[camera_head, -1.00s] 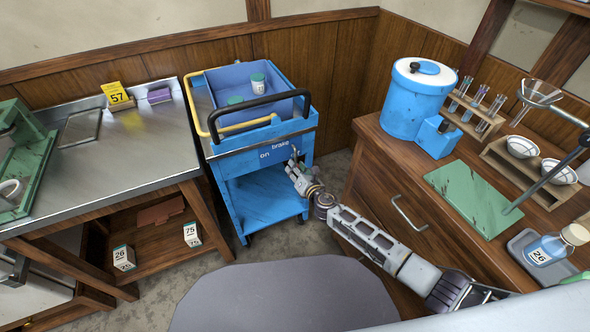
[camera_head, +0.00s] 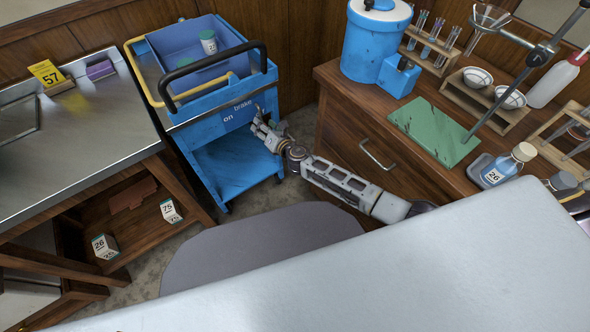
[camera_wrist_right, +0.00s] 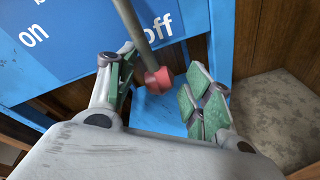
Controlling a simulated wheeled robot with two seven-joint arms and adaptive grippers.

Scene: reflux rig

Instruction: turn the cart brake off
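The blue cart (camera_head: 236,165) stands beside the metal bench, with a front panel (camera_head: 238,117) reading "brake" and "on". In the right wrist view the brake lever (camera_wrist_right: 133,25) is a grey rod with a red knob (camera_wrist_right: 158,80). It slants down just left of the word "off" (camera_wrist_right: 158,28), with "on" (camera_wrist_right: 33,36) farther left. My right gripper (camera_head: 262,124) is at the right of the panel. In the wrist view its green-padded fingers (camera_wrist_right: 163,92) are open on either side of the knob, with visible gaps. My left gripper is not in view.
A blue tray (camera_head: 185,75) with a lidded jar (camera_head: 209,42) is on the cart, behind a black handle (camera_head: 262,62). The metal bench (camera_head: 95,130) is close at left, the wooden cabinet (camera_head: 345,130) at right. Bare floor (camera_head: 300,125) shows between cart and cabinet.

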